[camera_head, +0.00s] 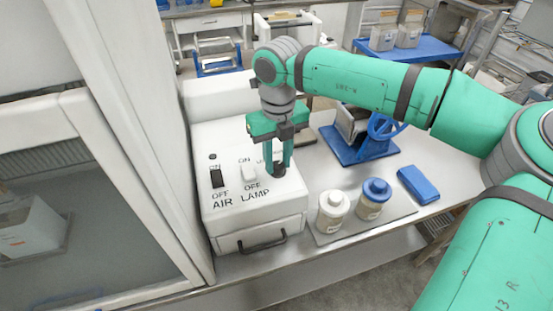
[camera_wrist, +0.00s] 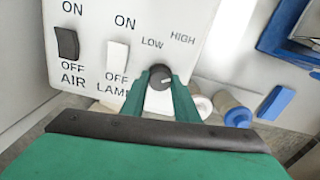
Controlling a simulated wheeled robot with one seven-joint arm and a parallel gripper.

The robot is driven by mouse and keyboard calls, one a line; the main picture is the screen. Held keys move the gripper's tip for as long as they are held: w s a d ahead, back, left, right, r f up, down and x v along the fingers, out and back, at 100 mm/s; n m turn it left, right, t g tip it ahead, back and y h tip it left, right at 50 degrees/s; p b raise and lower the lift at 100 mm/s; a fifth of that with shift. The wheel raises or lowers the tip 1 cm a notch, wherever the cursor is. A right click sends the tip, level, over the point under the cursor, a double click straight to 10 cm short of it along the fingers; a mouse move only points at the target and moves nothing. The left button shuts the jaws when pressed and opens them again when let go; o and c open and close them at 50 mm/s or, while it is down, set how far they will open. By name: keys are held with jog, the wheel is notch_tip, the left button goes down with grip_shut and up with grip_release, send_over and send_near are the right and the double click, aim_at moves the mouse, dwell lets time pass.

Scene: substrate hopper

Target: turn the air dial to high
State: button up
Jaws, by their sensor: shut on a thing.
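The dial (camera_wrist: 159,77) is a round black knob on a white control box (camera_head: 255,224). The words LOW and HIGH stand above it in the wrist view. A pale pointer mark on its face appears to point up and to the right, toward HIGH. My gripper (camera_head: 279,172) reaches down from above and is shut on the dial, with one green finger on each side in the wrist view (camera_wrist: 158,88). In the head view the fingers partly hide the dial (camera_head: 279,169).
Left of the dial are a black AIR switch (camera_head: 217,178) and a white LAMP switch (camera_head: 249,173). Two jars, one white-lidded (camera_head: 333,208) and one blue-lidded (camera_head: 374,196), stand on a tray right of the box. A blue block (camera_head: 418,184) and a blue stand (camera_head: 358,148) are beyond.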

aim_at(277, 165)
jog(key=shift+s+m, duration=0.1)
jog(key=shift+m, duration=0.3)
jog(key=o, duration=1.1)
jog(key=shift+c, duration=0.2)
jog(key=shift+r, duration=0.1)
notch_tip(277, 165, up, 11)
jog(key=shift+f, duration=0.2)
jog(key=shift+a, duration=0.1)
